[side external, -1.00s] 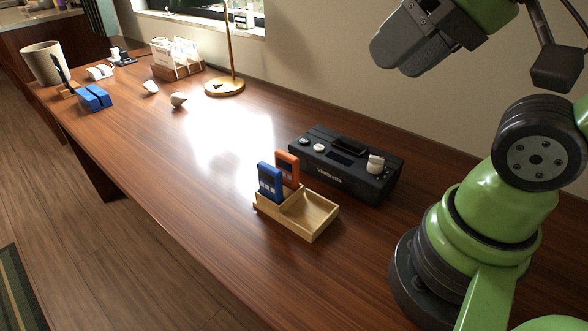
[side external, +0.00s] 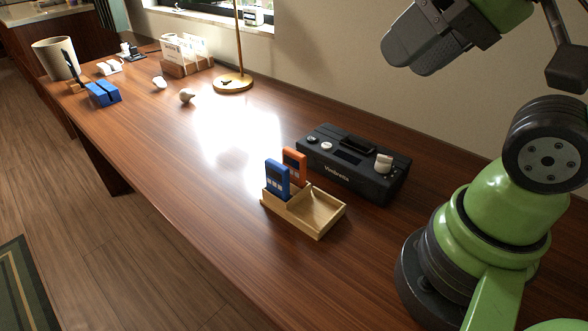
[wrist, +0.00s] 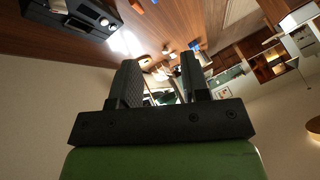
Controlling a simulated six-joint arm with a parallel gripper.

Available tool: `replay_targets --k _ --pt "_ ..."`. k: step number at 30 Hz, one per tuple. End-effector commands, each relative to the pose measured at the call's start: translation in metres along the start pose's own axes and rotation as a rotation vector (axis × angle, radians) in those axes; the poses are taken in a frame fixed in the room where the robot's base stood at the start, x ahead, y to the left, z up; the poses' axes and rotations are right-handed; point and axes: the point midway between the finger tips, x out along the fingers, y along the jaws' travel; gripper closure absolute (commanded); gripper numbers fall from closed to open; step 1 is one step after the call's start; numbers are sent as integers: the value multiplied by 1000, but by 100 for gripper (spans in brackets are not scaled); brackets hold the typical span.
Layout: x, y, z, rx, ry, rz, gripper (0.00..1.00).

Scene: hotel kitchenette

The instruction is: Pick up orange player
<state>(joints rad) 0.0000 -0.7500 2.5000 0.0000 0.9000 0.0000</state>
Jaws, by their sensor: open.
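The orange player (side external: 294,165) stands upright in the back slot of a small wooden holder (side external: 322,236). The blue player (side external: 277,179) stands upright beside it, nearer the table's front edge. The holder's open tray lies to their right and looks empty. My gripper (wrist: 160,68) shows in the wrist view with its two dark fingers apart and nothing between them. It is well away from the players. Small orange and blue patches at the top edge of the wrist view may be the players, but they are too small to be sure.
A black radio (side external: 346,175) sits close behind the holder. A brass lamp (side external: 233,84), two small pale objects, a blue block (side external: 103,94) and a card rack (side external: 187,68) stand farther left. The tabletop in front and left of the holder is clear.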

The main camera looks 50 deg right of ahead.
Motion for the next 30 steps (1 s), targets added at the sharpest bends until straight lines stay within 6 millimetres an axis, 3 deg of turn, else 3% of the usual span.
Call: replay_targets --k 15,20,26,30 --pt "0 0 0 0 0 0 53" --pt "7 -1 -10 -16 -35 25 53" --pt "41 -2 -45 -85 -160 110 53" --pt "79 1 -68 -148 -262 167 53"
